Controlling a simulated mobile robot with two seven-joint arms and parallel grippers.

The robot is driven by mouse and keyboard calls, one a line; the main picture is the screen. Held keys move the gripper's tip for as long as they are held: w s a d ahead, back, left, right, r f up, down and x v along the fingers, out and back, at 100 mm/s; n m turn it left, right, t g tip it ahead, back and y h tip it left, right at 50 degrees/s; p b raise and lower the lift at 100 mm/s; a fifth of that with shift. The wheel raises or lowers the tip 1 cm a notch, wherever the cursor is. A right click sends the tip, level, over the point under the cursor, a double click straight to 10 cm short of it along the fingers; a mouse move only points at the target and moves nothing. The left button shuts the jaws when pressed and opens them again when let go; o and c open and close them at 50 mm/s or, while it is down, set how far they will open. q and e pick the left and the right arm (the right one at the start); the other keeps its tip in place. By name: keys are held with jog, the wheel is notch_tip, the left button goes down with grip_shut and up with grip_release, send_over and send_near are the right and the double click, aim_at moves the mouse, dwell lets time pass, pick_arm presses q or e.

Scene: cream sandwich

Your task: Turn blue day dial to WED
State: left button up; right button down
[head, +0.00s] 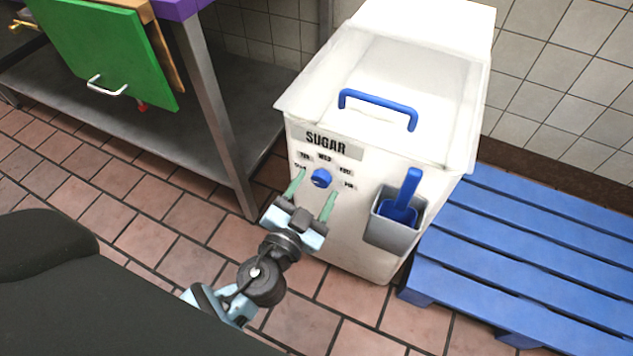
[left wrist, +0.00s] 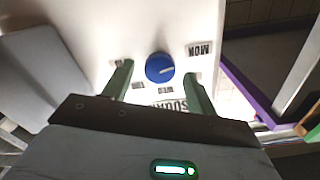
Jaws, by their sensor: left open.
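The blue day dial (head: 321,178) is a round knob on the front of the white sugar bin (head: 345,240), below the SUGAR label. Day labels are arranged around it, with WED (head: 325,157) above it. In the left wrist view, the dial (left wrist: 160,67) carries a white mark pointing toward the MON (left wrist: 200,48) side, not toward WED. My left gripper (head: 312,192) is open in front of the dial. Its two green fingers (left wrist: 157,73) lie on either side of the dial in the wrist view; I cannot tell whether they touch it. My right gripper is not in view.
A grey holder (head: 388,236) with a blue scoop (head: 409,192) hangs on the bin's front, right of the dial. A blue pallet (head: 535,240) lies to the right.

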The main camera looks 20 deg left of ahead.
pick_arm(q)
jog(key=shift+w, duration=0.85)
jog(key=c, duration=1)
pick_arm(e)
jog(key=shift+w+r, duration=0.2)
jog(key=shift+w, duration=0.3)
